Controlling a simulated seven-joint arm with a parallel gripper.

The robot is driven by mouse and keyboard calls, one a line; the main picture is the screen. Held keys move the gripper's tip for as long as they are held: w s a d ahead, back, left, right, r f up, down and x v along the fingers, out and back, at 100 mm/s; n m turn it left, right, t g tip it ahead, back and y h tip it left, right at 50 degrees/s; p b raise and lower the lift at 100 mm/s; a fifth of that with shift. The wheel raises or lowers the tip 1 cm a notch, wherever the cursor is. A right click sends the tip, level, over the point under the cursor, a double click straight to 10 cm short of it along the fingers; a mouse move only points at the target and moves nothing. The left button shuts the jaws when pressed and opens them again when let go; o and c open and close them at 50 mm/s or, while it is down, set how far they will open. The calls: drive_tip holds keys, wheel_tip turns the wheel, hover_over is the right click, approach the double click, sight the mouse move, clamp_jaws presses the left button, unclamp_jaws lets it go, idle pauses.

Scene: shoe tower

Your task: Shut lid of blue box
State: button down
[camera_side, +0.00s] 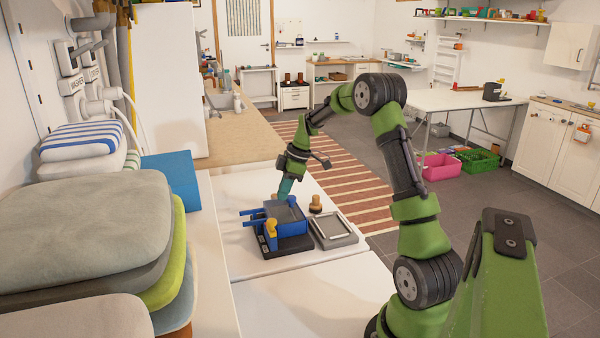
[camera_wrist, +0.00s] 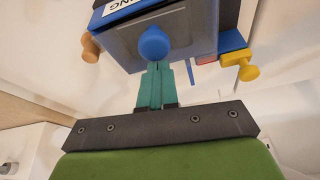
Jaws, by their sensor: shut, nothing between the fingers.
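The blue box (camera_side: 291,222) stands on the white table in the side view, with a grey panel (camera_side: 280,211) at its top. In the wrist view the blue box (camera_wrist: 205,48) fills the top, with a white label, a grey face and a round blue knob (camera_wrist: 153,43). I cannot tell for sure how far its lid stands open. My gripper (camera_side: 284,194) is above the far side of the box, pointing down. Its teal fingers (camera_wrist: 155,68) are together and empty, with their tips close to the knob; whether they touch it is unclear.
A black base (camera_side: 294,246) lies under the box, with a yellow piece (camera_side: 271,228) at its front. A grey tray (camera_side: 334,230) lies right of it. A brown knob-like piece (camera_side: 316,204) stands behind. Stacked cushions (camera_side: 90,230) are at left; the front tabletop is clear.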

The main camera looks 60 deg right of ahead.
drive_tip(key=shift+s+d, duration=0.25)
drive_tip(key=shift+s, duration=0.05)
drive_tip(key=shift+w, duration=0.15)
